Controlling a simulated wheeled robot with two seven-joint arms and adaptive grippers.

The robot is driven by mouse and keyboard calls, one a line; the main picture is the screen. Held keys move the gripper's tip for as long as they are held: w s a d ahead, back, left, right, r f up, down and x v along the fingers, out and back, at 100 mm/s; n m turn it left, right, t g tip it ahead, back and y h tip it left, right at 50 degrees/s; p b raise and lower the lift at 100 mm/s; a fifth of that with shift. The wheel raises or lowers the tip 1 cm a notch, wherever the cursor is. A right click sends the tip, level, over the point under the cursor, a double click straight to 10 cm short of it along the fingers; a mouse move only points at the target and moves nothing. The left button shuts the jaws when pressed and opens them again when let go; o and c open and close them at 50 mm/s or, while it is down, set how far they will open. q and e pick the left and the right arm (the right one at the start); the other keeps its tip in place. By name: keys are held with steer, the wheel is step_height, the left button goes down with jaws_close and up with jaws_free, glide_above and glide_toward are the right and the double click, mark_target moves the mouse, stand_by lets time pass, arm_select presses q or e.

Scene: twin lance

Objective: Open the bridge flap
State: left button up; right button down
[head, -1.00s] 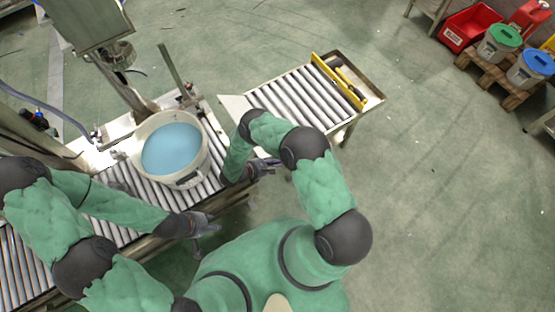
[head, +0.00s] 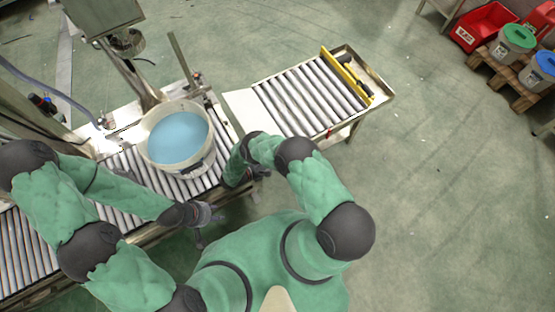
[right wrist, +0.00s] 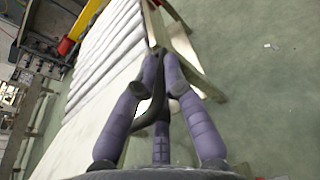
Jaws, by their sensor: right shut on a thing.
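The bridge flap appears to be the pale flat plate (head: 247,108) at the left end of the short roller table (head: 305,98). It lies about level with the rollers, with a gap to the main conveyor. The plate (right wrist: 92,125) also shows in the right wrist view. My right gripper (right wrist: 158,85) is shut on a dark curved handle (right wrist: 139,108) at the plate's edge. In the head view this gripper (head: 259,173) is partly hidden by my arm. My left gripper (head: 207,217) is open and empty beside the main conveyor's near edge.
A white bucket of blue liquid (head: 180,138) stands on the main roller conveyor (head: 25,245). A yellow bar (head: 345,74) crosses the short table's far end. Red bins (head: 484,25) and lidded buckets stand at the upper right. The floor on the right is clear.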

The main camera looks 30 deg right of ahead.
steer(key=shift+s, duration=0.3)
steer(key=c, duration=1.4)
jaws_free()
steer(key=shift+d, duration=0.1)
steer(key=shift+o, duration=0.2)
steer(key=shift+w, duration=0.1)
steer(key=shift+w+r, duration=0.1)
steer(key=shift+w, duration=0.1)
steer(key=v, duration=1.2)
steer(key=shift+s+a, duration=0.2)
steer(key=shift+s, duration=0.1)
